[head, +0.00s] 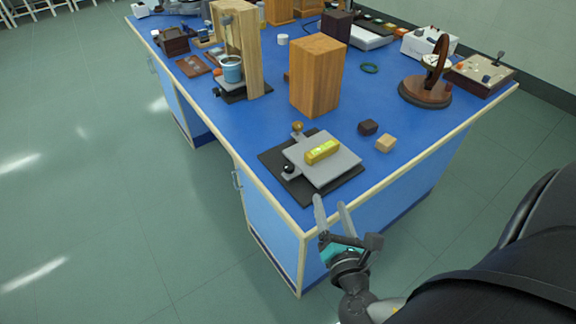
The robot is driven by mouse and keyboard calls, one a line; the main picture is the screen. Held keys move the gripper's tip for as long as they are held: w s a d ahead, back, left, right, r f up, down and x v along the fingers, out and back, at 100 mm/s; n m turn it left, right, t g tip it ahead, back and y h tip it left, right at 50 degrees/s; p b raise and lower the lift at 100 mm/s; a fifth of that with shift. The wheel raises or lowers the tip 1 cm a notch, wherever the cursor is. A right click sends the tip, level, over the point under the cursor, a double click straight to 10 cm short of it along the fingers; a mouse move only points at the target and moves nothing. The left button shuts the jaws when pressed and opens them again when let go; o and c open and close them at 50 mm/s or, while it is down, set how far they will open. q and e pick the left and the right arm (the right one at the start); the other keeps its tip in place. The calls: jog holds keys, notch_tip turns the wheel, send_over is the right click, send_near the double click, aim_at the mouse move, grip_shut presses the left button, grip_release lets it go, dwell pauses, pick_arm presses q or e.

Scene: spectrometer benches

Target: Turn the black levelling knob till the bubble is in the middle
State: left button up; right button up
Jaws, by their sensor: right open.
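The black levelling knob (289,169) is a small dark ball at the left front corner of a grey levelling plate (335,172). The plate sits over a black base (272,163) near the bench's near corner. A yellow spirit level (322,151) lies on the plate; its bubble is too small to place. A brass knob (298,128) stands at the plate's far left edge. My right gripper (331,203) is open and empty, in front of the plate and to the right of the black knob, apart from it. My left gripper is not in view.
A tall wooden block (317,76) stands behind the plate. A wooden frame with a blue cup (231,70) is at the far left. The bench edge (275,188) runs close by the base.

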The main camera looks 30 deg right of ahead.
aim_at(292, 170)
jog(key=a+n+t+y, duration=0.1)
jog(key=n, duration=0.2)
jog(key=a+n+t+y, duration=0.1)
jog(key=n+y, duration=0.1)
jog(key=n, duration=0.1)
jog(key=n+y, duration=0.1)
jog(key=n, duration=0.2)
jog(key=shift+w+a+f+n+t+y, duration=0.1)
jog(key=shift+w+a+n+t+y, duration=0.1)
jog(key=shift+a+n+t+y, duration=0.15)
jog(key=w, duration=0.5)
jog(key=w+d+b, duration=0.1)
jog(key=w, duration=0.8)
jog(key=shift+w+d, duration=0.3)
jog(key=shift+w, duration=0.1)
grip_shut()
